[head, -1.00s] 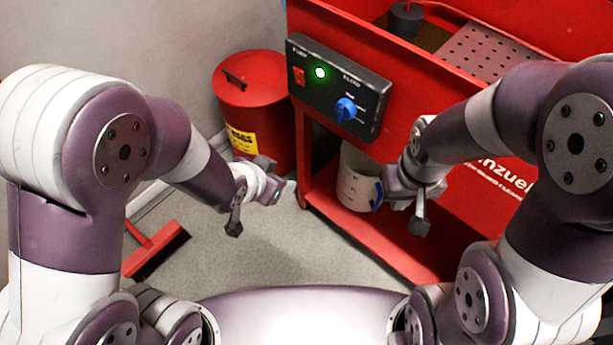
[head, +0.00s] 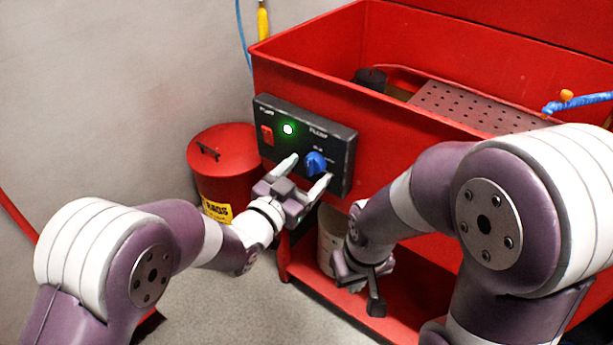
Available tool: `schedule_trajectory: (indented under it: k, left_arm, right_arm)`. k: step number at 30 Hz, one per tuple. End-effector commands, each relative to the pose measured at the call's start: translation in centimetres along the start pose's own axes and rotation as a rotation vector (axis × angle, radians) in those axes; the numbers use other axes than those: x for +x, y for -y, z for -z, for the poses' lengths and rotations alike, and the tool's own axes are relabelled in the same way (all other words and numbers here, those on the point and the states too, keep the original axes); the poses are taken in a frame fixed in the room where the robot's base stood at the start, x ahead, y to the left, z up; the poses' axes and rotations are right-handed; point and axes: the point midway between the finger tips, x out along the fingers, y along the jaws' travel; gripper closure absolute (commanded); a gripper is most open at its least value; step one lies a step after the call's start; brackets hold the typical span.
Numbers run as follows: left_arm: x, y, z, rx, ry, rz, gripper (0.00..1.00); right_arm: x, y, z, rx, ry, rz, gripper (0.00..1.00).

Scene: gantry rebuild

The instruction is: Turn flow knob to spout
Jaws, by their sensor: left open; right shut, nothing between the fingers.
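The blue flow knob (head: 316,163) is on the right half of the black control panel (head: 343,148), on the front of the red parts washer (head: 400,150). Small lettering surrounds it, too small to read fully. My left gripper (head: 307,170) is open, its two pale fingers on either side of the knob in the picture. I cannot tell whether the fingers touch it. My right gripper (head: 366,295) is shut and empty, lower and to the right, in front of the lower shelf.
A red switch (head: 267,135) and a lit green lamp (head: 288,129) are left of the knob. A red lidded bin (head: 225,150) stands left of the washer. A pale bucket (head: 325,250) sits on the lower shelf (head: 320,283), partly behind my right gripper.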

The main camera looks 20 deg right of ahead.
Motion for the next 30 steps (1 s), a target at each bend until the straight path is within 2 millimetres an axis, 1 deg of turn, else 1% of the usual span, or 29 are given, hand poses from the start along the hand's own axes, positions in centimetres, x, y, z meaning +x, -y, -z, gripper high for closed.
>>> schedule_trajectory:
  k: [3,10,11,12,14,15,16,23,30]
  left_arm:
    - [0.8,0.0,0.0,0.000,0.000,0.000,0.30]
    - [0.9,0.0,0.0,-0.001,0.001,0.001,0.30]
    - [0.9,0.0,0.0,-0.001,0.001,0.001,0.33]
    - [0.9,0.0,0.0,-0.001,0.001,0.001,0.46]
    - [0.9,0.0,0.0,-0.001,0.001,0.001,0.66]
    - [0.9,0.0,0.0,-0.001,0.001,0.001,0.79]
    - [0.9,0.0,0.0,-0.001,0.001,0.001,0.86]
    - [0.9,0.0,-0.1,0.009,0.000,0.001,0.86]
    - [0.9,0.0,-0.2,0.102,-0.008,0.003,0.86]
  right_arm:
    - [0.2,0.0,0.0,0.000,0.000,0.000,1.00]
    - [0.2,0.0,0.0,0.000,0.000,0.000,1.00]
    - [0.2,0.0,0.0,0.000,0.000,0.000,1.00]
    - [0.2,0.0,0.0,0.000,0.000,0.000,1.00]
    - [0.2,0.0,0.0,0.000,0.000,0.000,1.00]
    - [0.2,0.0,0.0,0.000,0.000,0.000,1.00]
    - [0.2,0.0,0.0,0.000,0.000,0.000,1.00]
    - [0.3,0.0,0.0,0.000,0.000,0.000,1.00]
    - [1.2,0.0,-0.1,0.000,0.000,0.000,1.00]
